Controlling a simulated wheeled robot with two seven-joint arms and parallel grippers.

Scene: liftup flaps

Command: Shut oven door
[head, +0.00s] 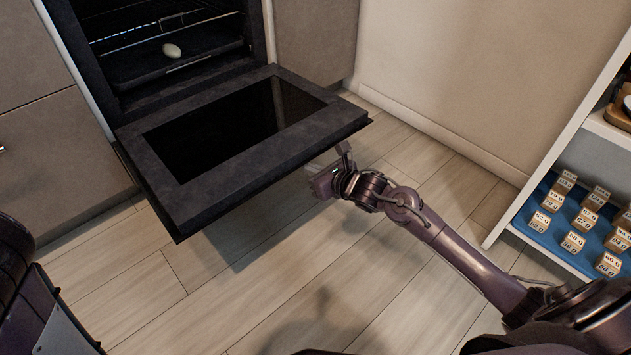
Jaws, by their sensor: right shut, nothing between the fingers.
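The oven door (176,172) is folded down and stands open, sticking out from the oven (130,90) toward me. It has a dark frame and a black glass panel. My right gripper (335,165) is shut and empty at the door's right front edge, partly under it. I cannot tell whether it touches the door. My left gripper is not in view.
Grey-brown cabinets (60,150) flank the oven. A beige wall (455,75) is at the right. A white shelf (560,130) with several small labelled blocks on a blue tray (551,235) stands at the far right. The wooden floor (250,290) before the door is clear.

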